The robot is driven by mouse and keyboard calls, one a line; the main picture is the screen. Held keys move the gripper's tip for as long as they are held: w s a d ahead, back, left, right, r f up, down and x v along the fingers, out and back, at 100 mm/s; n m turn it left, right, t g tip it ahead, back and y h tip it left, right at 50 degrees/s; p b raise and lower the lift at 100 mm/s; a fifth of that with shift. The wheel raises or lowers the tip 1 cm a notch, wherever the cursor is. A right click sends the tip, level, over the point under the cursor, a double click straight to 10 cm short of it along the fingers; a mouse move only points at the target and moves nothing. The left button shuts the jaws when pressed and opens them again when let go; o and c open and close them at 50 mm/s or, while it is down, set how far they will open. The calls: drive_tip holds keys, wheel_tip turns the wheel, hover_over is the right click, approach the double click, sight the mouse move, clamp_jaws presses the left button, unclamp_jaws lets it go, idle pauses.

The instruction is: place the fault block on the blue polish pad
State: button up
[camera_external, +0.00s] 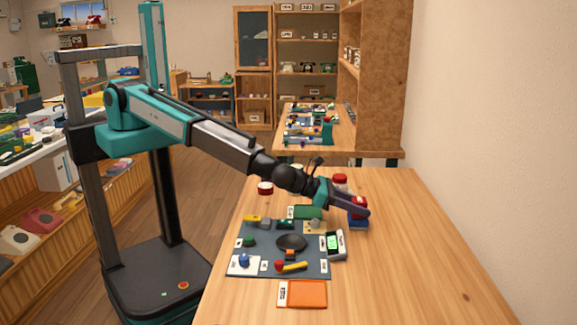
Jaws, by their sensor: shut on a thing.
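My gripper (362,209) reaches over the right side of the work area, with its dark fingers shut on a small red block (358,201), which looks like the fault block. The fingers hide part of the block. The blue polish pad (358,224) lies on the wooden table directly below the gripper, just right of the grey mat. The block appears over the pad. I cannot tell from this view whether the two touch.
A grey mat (262,262) holds a black dish (291,243), a yellow-handled tool (292,266) and several small parts. A green-screened meter (334,244) stands at its right edge. An orange tray (307,294) lies in front. A red-lidded jar (340,181) stands behind. The table's right side is clear.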

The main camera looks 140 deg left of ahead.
drive_tip(key=shift+f, duration=0.1)
drive_tip(key=o, duration=1.2)
drive_tip(key=shift+r, duration=0.25)
drive_tip(key=shift+b+v, duration=0.3)
drive_tip(key=shift+v, duration=0.9)
drive_tip(key=shift+b+v, duration=1.05)
drive_tip(key=shift+v, duration=3.75)
